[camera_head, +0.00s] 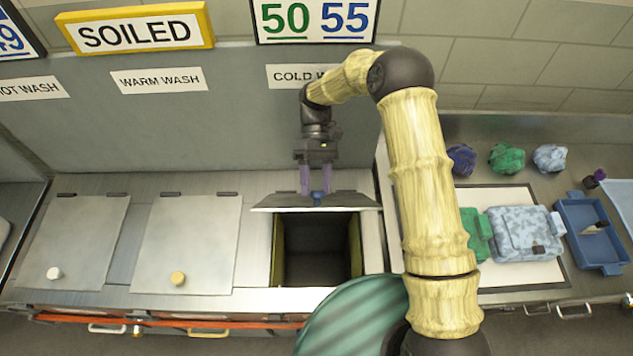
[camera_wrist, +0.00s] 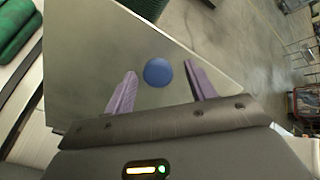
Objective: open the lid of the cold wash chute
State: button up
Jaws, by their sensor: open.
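The cold wash chute's metal lid (camera_head: 275,202) is raised on the right of the counter, seen nearly edge-on at the back of its opening. The square opening (camera_head: 312,262) below it is uncovered and dark inside. The lid's round blue knob (camera_head: 317,198) also shows in the wrist view (camera_wrist: 158,72). My gripper (camera_head: 318,190) is open, with its purple fingers on either side of the knob and a gap to each in the wrist view (camera_wrist: 160,82). The lid's flat face (camera_wrist: 85,60) fills much of the wrist view. Whether the fingertips touch the lid is unclear.
Two closed lids, with a white knob (camera_head: 54,273) and a yellow knob (camera_head: 178,278), lie to the left. To the right are a blue tray (camera_head: 605,262), a folded pale-blue bag (camera_head: 520,228) and several small bundles. My arm hides part of the right counter.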

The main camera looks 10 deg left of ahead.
notch_tip(320, 180, up, 9)
jog(key=b, duration=0.3)
jog(key=shift+w+r+b, duration=0.2)
jog(key=shift+b, duration=0.15)
jog(key=shift+d+f, duration=0.1)
jog(key=shift+d, duration=0.15)
jog(key=c, duration=0.7)
jog(key=d+f+m+t+b, duration=0.1)
jog(key=d+m+t, duration=0.1)
jog(key=d, duration=0.2)
jog(key=d+f+m+t+y, duration=0.1)
jog(key=d+m+t, duration=0.1)
jog(key=d, duration=0.2)
jog(key=s+d+f+m+t+y+b, duration=0.1)
jog(key=d+m+t, duration=0.1)
jog(key=d, duration=0.2)
jog(key=shift+d+f+t+b, duration=0.1)
jog(key=shift+f+t+b, duration=0.2)
jog(key=shift+f, duration=0.05)
grip_shut()
jog(key=s+d+f+m+t+b, duration=0.1)
jog(key=s+d+m+t, duration=0.4)
jog(key=d, duration=0.6)
jog(key=shift+s+d+f+t+b, duration=0.2)
jog(key=shift+d+t+b, duration=0.2)
jog(key=shift+t, duration=0.3)
